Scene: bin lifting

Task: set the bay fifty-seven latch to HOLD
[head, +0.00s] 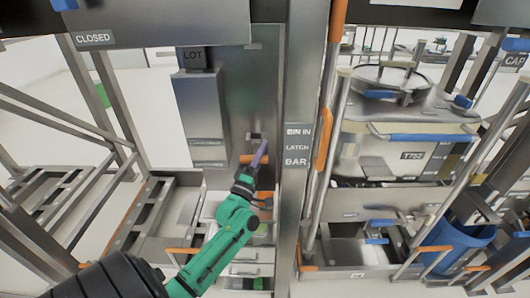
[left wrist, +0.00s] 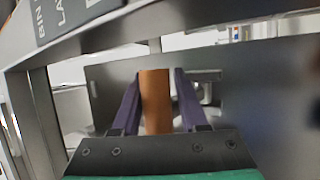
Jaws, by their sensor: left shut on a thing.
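An orange latch handle (head: 246,159) sits on the grey metal panel, left of the post with the "BIN IN", "LATCH" and "BAR" labels (head: 297,145). My left gripper (head: 261,153) reaches it from below. In the left wrist view the orange handle (left wrist: 155,100) stands between the two purple fingers of my left gripper (left wrist: 158,95), which is shut on it. The fingers hide part of the handle in the head view. I see no readable HOLD mark or bay number. My right gripper is not in view.
A grey box marked "LOT" (head: 202,110) hangs left of the handle. A "CLOSED" plate (head: 95,38) is at upper left. Metal trays lie below.

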